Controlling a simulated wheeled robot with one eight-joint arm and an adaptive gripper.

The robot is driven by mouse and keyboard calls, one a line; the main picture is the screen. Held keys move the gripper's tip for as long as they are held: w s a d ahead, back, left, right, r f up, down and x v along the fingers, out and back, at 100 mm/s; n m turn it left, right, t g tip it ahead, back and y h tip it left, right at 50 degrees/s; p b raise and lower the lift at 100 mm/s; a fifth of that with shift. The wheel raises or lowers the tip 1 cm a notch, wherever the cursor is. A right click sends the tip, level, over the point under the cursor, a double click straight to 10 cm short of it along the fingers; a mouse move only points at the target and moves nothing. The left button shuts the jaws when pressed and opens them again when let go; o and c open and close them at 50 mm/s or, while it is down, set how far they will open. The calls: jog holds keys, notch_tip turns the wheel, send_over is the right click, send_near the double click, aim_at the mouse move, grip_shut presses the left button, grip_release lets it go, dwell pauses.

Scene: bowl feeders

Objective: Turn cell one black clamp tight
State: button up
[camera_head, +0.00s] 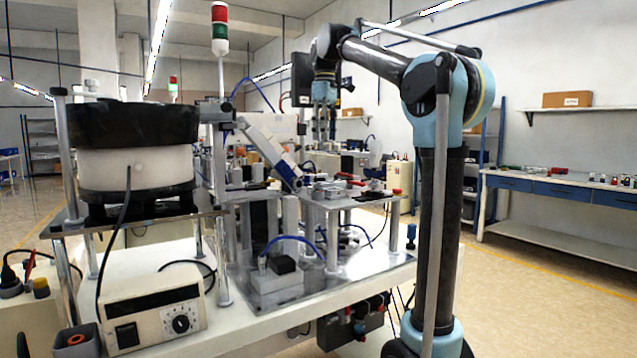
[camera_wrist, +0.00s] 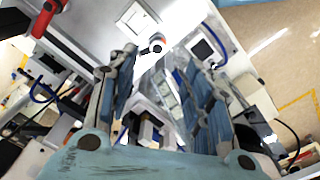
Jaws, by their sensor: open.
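My gripper (camera_head: 325,125) hangs fingers-down over the back part of the cell in the head view. In the wrist view my gripper (camera_wrist: 160,78) has its two blue-grey fingers well apart, with no object visibly held between them. A small round silver and dark fitting (camera_wrist: 157,44) shows beyond the fingertips. I cannot tell for certain which part is the black clamp. A dark block (camera_head: 216,110) sits on the post below the stack light, and a black block (camera_head: 284,265) sits on a pale base at the front of the cell; either's identity is unclear.
A black-rimmed bowl feeder (camera_head: 133,125) stands at the left on a raised plate. A control box (camera_head: 152,312) with a dial sits below it. The stack light (camera_head: 220,30) rises beside the feeder. A workbench (camera_head: 560,190) stands right, with open floor before it. A red part (camera_wrist: 45,17) shows at the wrist view's top left.

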aim_at(317, 187)
jog(key=shift+n, duration=0.5)
jog(key=f, duration=0.5)
jog(key=a+f, duration=0.1)
jog(key=f, duration=0.4)
jog(key=w+a+f, duration=0.1)
jog(key=f, duration=0.4)
jog(key=shift+w+f, duration=0.1)
jog(key=shift+f, duration=0.2)
jog(key=c, duration=1.1)
